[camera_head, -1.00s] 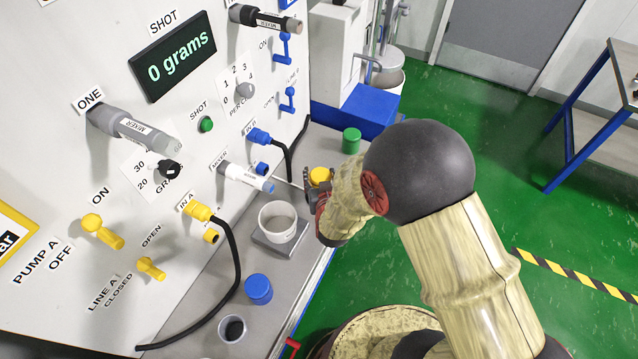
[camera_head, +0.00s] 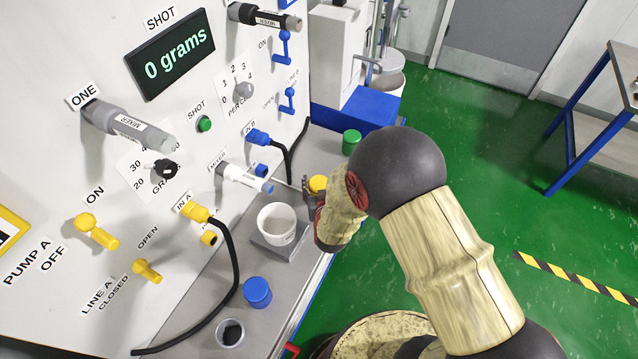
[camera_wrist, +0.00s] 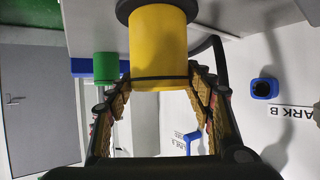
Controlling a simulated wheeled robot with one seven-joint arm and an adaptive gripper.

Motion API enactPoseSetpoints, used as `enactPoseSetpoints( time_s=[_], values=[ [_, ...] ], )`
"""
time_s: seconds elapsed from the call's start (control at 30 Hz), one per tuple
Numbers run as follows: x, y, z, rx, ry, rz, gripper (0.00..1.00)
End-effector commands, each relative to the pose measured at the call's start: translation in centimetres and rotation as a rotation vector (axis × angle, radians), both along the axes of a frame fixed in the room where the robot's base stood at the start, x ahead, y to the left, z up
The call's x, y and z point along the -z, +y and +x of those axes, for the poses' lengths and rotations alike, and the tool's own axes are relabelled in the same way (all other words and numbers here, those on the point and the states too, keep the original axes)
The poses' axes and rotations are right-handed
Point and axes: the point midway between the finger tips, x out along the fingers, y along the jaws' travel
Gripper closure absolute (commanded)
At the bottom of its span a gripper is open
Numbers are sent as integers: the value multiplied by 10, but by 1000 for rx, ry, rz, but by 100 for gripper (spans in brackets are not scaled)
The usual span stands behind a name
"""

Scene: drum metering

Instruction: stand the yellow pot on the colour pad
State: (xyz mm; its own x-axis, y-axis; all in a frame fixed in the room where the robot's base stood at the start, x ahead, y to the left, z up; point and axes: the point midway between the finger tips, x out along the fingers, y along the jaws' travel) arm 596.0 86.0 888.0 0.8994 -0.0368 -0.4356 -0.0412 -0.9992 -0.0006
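The yellow pot (camera_head: 318,183) stands at the outer edge of the grey bench, partly hidden by my gripper (camera_head: 311,195). In the wrist view the yellow pot (camera_wrist: 158,50) appears upside down, with a dark disc at its base. My gripper's fingers (camera_wrist: 160,80) are spread, one at each side of the pot. I cannot tell whether they touch it. No colour pad can be made out with certainty.
A white cup (camera_head: 277,223) stands on a grey plate (camera_head: 262,243) nearby. A green pot (camera_head: 351,141) is behind, a blue pot (camera_head: 257,292) and dark-filled cup (camera_head: 231,333) in front. The panel with valves and a black cable (camera_head: 236,262) borders the bench.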

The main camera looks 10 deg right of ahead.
Motion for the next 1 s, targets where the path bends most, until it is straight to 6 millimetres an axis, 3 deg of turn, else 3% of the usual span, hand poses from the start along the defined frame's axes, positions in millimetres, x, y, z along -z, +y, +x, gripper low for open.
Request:
enactPoseSetpoints(
  time_s=[0.23,0.63,1.0],
  values=[
    [-1,0,0,0,0,0,32],
    [-6,0,-2,0,-1,0,32],
    [-38,4,-65,-4,-1,-1,32]
  ],
)
